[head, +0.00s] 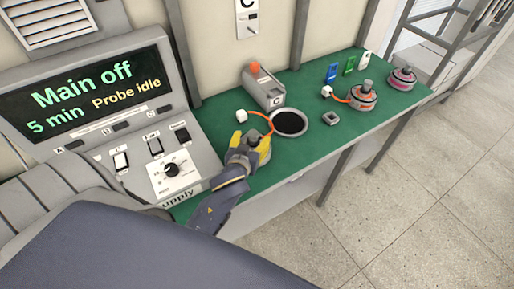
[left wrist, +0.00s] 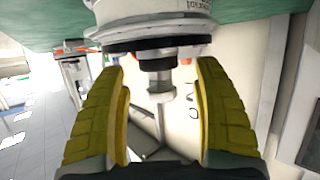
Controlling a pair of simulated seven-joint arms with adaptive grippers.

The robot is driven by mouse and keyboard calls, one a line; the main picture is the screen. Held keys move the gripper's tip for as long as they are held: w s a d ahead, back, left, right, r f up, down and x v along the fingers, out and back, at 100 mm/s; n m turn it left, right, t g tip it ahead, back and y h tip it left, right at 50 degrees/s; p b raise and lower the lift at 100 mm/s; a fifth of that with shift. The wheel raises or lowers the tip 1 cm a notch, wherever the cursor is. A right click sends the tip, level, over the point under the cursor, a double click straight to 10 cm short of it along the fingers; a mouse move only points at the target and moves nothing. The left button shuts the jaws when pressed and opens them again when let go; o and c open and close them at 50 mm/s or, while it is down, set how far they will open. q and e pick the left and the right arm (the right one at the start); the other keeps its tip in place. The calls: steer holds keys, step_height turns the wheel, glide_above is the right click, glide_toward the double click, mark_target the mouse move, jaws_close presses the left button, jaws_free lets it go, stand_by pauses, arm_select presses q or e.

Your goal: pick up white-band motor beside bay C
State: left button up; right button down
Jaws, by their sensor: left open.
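Gaps show on both sides of the shaft. My right gripper is not in view.
An orange-banded motor (head: 362,97) and a pink-banded motor (head: 402,78) stand farther right. Blue, green and white upright pieces (head: 348,67) are behind them. A small grey square part (head: 330,118) lies near the front edge. The supply console (head: 170,160) is at left.

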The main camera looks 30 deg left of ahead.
arm_select(q)
steer(key=shift+x, duration=0.9)
steer(key=c, duration=1.5)
steer(key=shift+r, duration=0.15)
